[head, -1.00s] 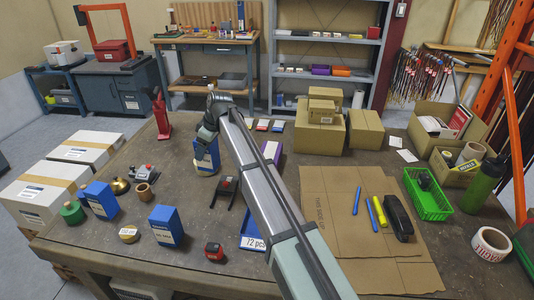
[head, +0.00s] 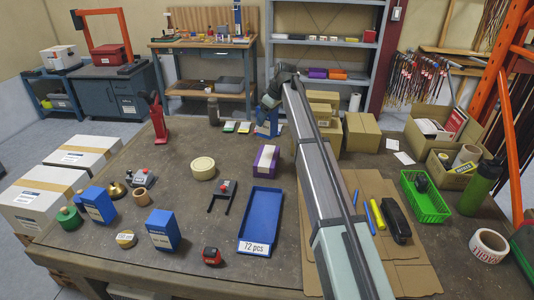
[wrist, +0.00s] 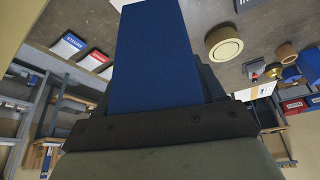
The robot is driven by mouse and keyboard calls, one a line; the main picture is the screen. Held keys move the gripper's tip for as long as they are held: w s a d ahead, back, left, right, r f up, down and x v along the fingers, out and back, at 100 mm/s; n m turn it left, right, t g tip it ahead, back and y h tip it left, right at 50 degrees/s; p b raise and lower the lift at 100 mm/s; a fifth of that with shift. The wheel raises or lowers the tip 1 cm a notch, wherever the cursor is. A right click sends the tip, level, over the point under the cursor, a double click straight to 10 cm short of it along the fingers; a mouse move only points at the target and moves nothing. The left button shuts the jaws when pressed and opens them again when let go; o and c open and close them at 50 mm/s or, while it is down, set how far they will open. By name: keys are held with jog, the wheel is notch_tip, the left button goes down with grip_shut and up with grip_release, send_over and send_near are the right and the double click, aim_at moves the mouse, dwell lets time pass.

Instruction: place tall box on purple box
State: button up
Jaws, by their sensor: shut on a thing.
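The tall blue box (head: 266,124) is held in my gripper (head: 273,97) in the head view, upright or nearly so, toward the back of the table. In the wrist view the same blue box (wrist: 152,55) fills the middle, between the dark fingers. The purple box (head: 265,159) with a white label on top stands on the table, nearer the head camera than the held box and apart from it. Its top is clear. The wrist view does not clearly show the purple box.
An empty blue tray (head: 261,216) lies in front of the purple box. A tape roll (head: 203,168) and a black fork-shaped holder (head: 222,193) are to its left. Cardboard boxes (head: 361,132) stand back right. Two other blue boxes (head: 163,229) stand front left.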

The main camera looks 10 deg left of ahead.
aim_at(274, 120)
jog(key=shift+s+f, duration=0.15)
jog(key=shift+f, duration=4.75)
jog(key=shift+f, duration=0.15)
jog(key=o, duration=1.3)
jog(key=v, duration=1.2)
